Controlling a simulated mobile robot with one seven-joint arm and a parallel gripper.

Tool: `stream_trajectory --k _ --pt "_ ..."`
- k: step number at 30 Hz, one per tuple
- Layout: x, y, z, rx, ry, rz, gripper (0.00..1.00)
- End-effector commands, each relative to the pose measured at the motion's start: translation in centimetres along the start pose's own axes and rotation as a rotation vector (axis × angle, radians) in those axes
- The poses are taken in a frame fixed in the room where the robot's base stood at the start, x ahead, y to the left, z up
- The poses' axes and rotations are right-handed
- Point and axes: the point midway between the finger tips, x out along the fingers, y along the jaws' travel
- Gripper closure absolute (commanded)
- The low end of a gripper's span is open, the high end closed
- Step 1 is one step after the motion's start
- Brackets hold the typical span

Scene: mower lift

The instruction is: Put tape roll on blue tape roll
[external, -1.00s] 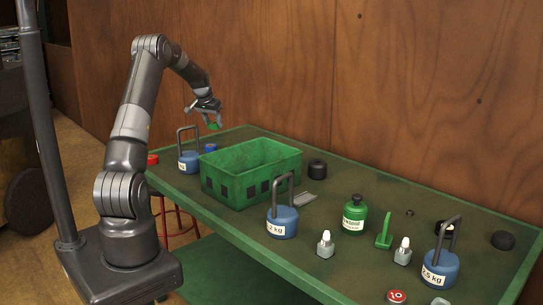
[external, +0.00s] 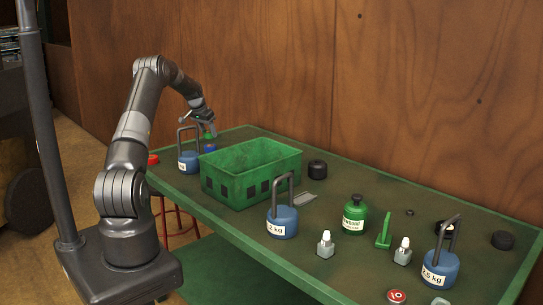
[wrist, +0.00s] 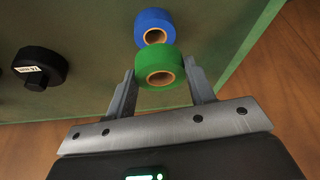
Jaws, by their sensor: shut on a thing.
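The green tape roll (wrist: 160,68) is held between the fingers of my gripper (wrist: 160,80) in the wrist view. In the external view my gripper (external: 209,129) is low over the far left part of the table, with the green roll (external: 209,135) at its tips. The blue tape roll (wrist: 154,20) lies on the table just beyond the green roll in the wrist view, and the green roll covers its near edge. In the external view the blue roll (external: 210,148) shows just below the green one. I cannot tell whether the two rolls touch.
A blue weight with a tall handle (external: 188,161) stands close left of the blue roll. A green crate (external: 225,187) stands close on the right. A red roll (external: 153,159) is at the table's left edge. A black weight (wrist: 40,67) shows in the wrist view.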

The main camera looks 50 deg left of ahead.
Motion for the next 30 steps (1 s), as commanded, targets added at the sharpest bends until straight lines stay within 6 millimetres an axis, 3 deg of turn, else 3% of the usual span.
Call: stream_trajectory --k 8,19,20,27,30 --pt "3.3 0.1 1.4 -0.001 -0.001 0.001 0.73" --pt "3.8 0.1 1.6 -0.001 -0.001 0.001 0.73" --pt "3.8 0.1 1.6 -0.001 -0.001 0.0 0.49" --pt "3.8 0.1 1.6 -0.001 -0.001 0.0 0.3" --pt "3.7 0.1 1.6 -0.001 -0.001 0.0 0.29"
